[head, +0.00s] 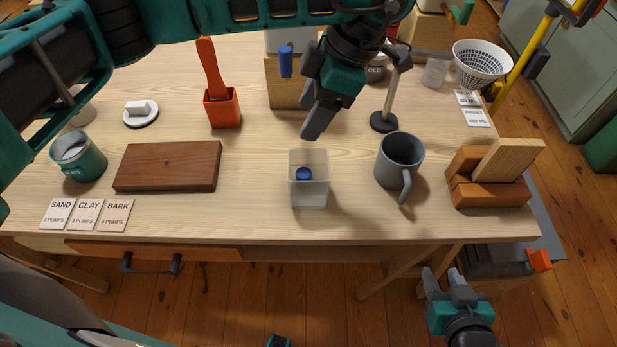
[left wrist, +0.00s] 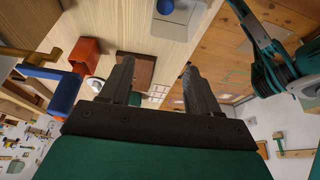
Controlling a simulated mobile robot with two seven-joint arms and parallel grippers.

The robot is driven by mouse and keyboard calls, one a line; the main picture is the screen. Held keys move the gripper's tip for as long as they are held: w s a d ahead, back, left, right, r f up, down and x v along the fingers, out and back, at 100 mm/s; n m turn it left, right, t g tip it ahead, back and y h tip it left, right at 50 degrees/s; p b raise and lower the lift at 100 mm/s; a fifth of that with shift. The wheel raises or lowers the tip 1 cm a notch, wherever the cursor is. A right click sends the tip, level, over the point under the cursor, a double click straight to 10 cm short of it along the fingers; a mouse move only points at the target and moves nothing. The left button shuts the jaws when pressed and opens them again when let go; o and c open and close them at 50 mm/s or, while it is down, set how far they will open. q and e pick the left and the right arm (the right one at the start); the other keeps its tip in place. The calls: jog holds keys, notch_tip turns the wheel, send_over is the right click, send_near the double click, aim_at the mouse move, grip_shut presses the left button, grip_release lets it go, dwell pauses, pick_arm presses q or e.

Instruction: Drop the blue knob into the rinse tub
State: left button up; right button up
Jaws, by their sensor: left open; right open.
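The rinse tub appears to be the small translucent square container (head: 316,195) near the table's front middle. A round blue knob (head: 303,173) shows within its outline, apparently inside it. The tub (left wrist: 182,14) and the knob (left wrist: 165,6) also show at the top of the left wrist view. My left gripper (head: 313,130) hangs above the table, behind the tub and apart from it. It is open, with nothing between its fingers in the left wrist view (left wrist: 157,80). My right gripper (head: 450,277) is open and empty, low beyond the table's front edge.
A grey mug (head: 400,160) stands right of the tub. A wooden box (head: 285,90) with a blue handle (head: 286,61) is behind my left gripper. A brown wooden board (head: 168,166) lies left. Wooden blocks (head: 490,175) sit at the right. Table around the tub is clear.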

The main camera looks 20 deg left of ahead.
pick_arm(q)
jog(key=v, duration=0.8)
jog(key=shift+d+r+p, duration=0.15)
jog(key=shift+r+p, duration=0.15)
jog(key=shift+p, duration=0.05)
